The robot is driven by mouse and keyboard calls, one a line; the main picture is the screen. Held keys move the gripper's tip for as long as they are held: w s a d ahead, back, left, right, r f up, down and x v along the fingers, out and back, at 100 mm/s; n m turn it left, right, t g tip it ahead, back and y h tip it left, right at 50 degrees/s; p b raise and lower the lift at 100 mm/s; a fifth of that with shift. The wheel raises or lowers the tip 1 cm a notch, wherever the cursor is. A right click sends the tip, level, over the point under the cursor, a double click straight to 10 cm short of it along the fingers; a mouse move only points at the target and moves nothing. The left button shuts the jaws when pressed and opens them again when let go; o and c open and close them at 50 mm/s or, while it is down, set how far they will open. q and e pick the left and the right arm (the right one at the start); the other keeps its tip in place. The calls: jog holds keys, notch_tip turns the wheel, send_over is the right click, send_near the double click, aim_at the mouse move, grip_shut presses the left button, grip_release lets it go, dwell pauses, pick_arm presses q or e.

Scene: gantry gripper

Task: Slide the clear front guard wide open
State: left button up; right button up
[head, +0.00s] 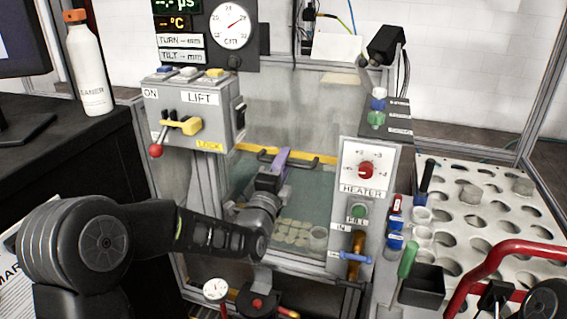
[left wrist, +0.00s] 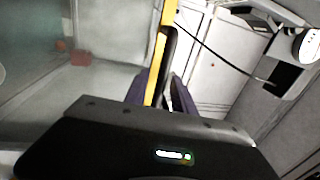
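The clear front guard (head: 237,180) is a see-through panel on the front of the machine, with a yellow strip (head: 251,148) along its top edge. A black bar handle (head: 310,166) sits at that edge. My left gripper (head: 283,158), with purple fingers, is at the handle and hides its middle part. In the left wrist view the two fingers stand apart, with the handle (left wrist: 166,62) and the yellow edge (left wrist: 156,70) running between them. I cannot tell whether either finger touches the handle. My right gripper does not show.
The LIFT control box (head: 200,115) with a red-knobbed lever stands left of the guard, and the HEATER panel (head: 366,170) stands right. A perforated white table (head: 480,205) and a red tubular handle (head: 500,250) are at the right. A bottle (head: 88,70) stands on the black bench.

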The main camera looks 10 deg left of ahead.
pick_arm(q)
grip_shut()
dwell(1.2)
